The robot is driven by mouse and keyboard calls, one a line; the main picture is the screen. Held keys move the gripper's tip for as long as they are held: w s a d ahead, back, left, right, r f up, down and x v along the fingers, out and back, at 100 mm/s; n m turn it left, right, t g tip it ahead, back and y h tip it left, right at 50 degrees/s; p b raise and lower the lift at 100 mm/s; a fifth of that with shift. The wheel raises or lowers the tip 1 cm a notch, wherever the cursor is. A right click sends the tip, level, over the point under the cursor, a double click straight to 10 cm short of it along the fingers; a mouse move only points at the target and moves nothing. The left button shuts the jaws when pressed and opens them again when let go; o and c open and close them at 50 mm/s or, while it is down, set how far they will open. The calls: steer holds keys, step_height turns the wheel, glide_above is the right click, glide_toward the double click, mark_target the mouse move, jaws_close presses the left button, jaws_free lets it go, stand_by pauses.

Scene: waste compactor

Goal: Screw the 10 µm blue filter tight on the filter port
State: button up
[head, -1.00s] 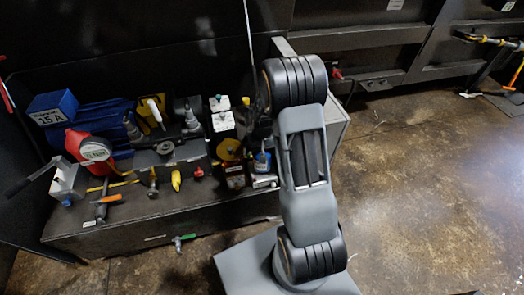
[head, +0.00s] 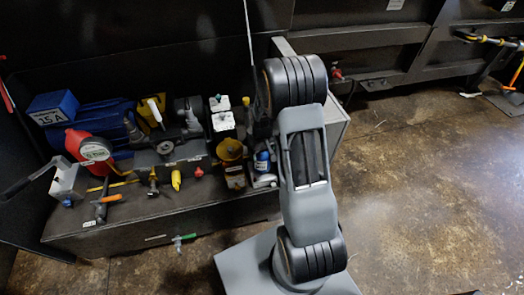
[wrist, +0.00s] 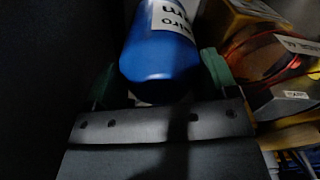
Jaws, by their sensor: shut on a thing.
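The blue filter (wrist: 160,62), a smooth blue cylinder with a white label, fills the upper middle of the wrist view. My gripper (wrist: 158,78) is shut on it, with one green finger pad on each side. In the head view a blue piece with some white (head: 263,160) shows just left of my arm at the bench's right end; it appears to be the filter. My arm hides much of that spot. I cannot make out the filter port or whether the filter touches it.
A yellow bowl-like unit (head: 231,150) stands close left of the filter. A grey block with a white label (wrist: 290,98) is near the gripper's right side in the wrist view. Valves, a gauge, a red round unit (head: 92,150) and blue equipment crowd the bench. Open floor lies to the right.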

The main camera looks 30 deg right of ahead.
steer(key=o, duration=0.3)
steer(key=c, duration=0.5)
steer(key=shift+o, duration=0.2)
steer(key=m, duration=0.5)
steer(key=shift+m, duration=0.3)
steer(key=m, duration=0.4)
steer(key=shift+m, duration=0.4)
steer(key=m, duration=0.5)
